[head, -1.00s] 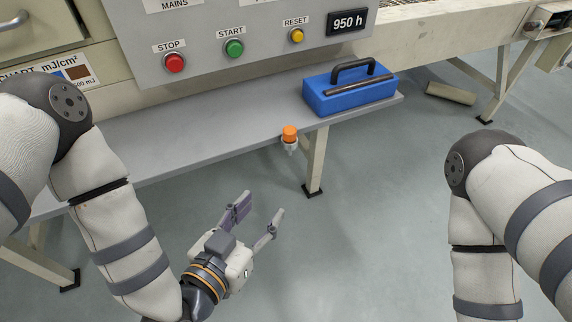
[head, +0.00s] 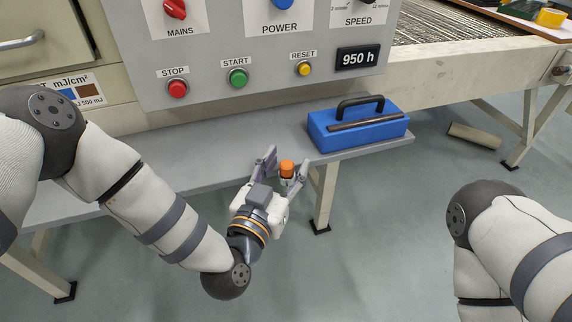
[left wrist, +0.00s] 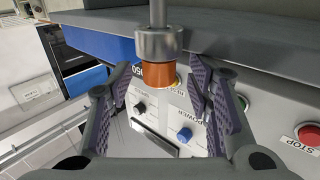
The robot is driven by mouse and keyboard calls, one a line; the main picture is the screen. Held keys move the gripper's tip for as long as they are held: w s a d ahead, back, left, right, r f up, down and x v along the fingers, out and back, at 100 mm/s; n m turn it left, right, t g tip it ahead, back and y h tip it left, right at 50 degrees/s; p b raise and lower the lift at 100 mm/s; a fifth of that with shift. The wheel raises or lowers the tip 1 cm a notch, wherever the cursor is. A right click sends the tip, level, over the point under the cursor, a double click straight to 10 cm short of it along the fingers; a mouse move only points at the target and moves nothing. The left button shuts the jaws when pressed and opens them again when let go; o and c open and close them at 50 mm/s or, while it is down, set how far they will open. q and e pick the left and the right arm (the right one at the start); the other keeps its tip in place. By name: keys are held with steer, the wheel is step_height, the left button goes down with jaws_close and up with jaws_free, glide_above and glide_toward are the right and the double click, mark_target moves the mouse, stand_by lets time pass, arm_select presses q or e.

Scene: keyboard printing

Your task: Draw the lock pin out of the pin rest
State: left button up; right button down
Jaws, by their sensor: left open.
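The lock pin has an orange head (head: 287,167) and stands upright at the front edge of the grey shelf. The left wrist view, which is upside down, shows the orange head (left wrist: 158,75) and a thin grey shaft (left wrist: 158,12) beyond a metal collar. This collar (left wrist: 158,43) seems to be the pin rest. My left gripper (head: 285,170) is open, with one finger on each side of the orange head. In the left wrist view a gap shows between each finger and the head. Whether the head is fully between the pads is unclear. My right gripper is out of view.
A blue box (head: 360,130) with a black handle sits on the grey shelf (head: 205,165) to the right of the pin. The control panel (head: 215,60) with buttons and knobs rises behind. A shelf leg (head: 324,200) stands below right. Open floor lies in front.

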arm_select(q)
steer(key=shift+w+d, duration=0.2)
steer(key=shift+w, duration=0.2)
jaws_close()
steer(key=c, duration=0.7)
jaws_free()
jaws_close()
steer(key=shift+r, duration=0.15)
